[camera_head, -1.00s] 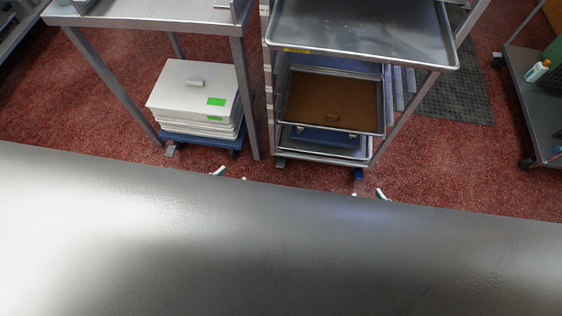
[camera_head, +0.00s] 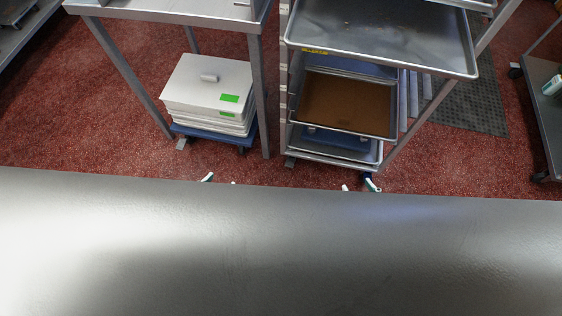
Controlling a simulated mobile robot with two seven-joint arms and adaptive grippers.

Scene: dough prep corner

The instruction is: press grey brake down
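A small grey brake pedal (camera_head: 183,143) shows at the front left caster of the blue dolly. Another grey pedal (camera_head: 290,162) shows at the front left caster of the tray rack (camera_head: 385,150). My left gripper (camera_head: 220,181) shows only as two pale fingertips, apart, above the metal edge in front of the dolly. My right gripper (camera_head: 359,186) also shows only as two separated fingertips, near the rack's front right caster. One fingertip overlaps that caster and partly hides it. Both grippers look open and empty; their bodies are hidden behind the metal surface.
A broad grey metal surface (camera_head: 280,250) fills the lower view. White lidded boxes (camera_head: 205,88) are stacked on the blue dolly (camera_head: 215,140) under a steel table (camera_head: 170,10). A dark mat (camera_head: 470,110) and a cart (camera_head: 548,125) stand right. Red floor is clear between them.

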